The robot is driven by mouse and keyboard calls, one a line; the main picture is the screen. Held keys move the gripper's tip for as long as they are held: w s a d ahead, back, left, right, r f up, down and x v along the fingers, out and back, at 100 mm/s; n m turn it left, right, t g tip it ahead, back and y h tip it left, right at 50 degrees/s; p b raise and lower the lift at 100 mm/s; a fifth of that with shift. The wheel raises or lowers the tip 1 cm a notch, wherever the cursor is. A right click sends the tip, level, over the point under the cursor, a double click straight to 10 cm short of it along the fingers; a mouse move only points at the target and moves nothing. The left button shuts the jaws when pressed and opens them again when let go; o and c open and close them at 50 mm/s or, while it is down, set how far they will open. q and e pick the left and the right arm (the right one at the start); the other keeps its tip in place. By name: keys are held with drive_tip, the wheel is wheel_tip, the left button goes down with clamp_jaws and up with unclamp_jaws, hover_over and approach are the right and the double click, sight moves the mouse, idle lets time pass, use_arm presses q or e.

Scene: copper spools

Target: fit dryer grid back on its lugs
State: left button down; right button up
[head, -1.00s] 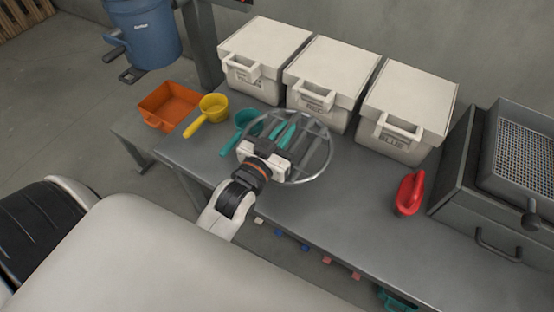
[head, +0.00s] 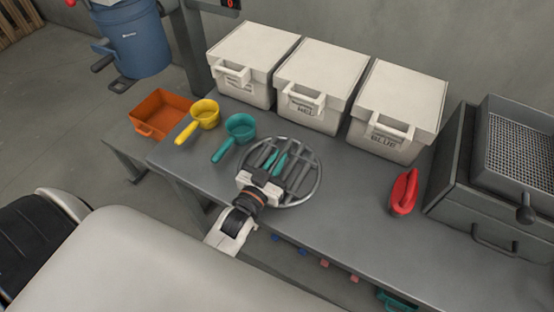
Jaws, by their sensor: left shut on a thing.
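The dryer grid, a round grey metal ring with parallel bars (head: 304,174), is over the middle of the grey bench. My left gripper (head: 273,162) reaches in from the near edge and is shut on the grid, its teal fingertips among the bars at the grid's left part. The grid looks roughly level; whether it touches the bench or hangs just above it I cannot tell. No lugs can be made out. My right gripper is out of view.
Yellow (head: 205,115) and teal (head: 240,127) scoops and an orange tray (head: 142,128) lie left. Three white lidded bins (head: 325,75) line the back. A red-handled tool (head: 403,192) and a grey box with mesh (head: 480,190) stand right. A blue drum (head: 133,45) is far left.

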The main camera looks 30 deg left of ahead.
use_arm(q)
drive_tip(key=c, duration=1.5)
unclamp_jaws()
drive_tip(key=shift+f, duration=0.1)
drive_tip(key=shift+o, duration=0.2)
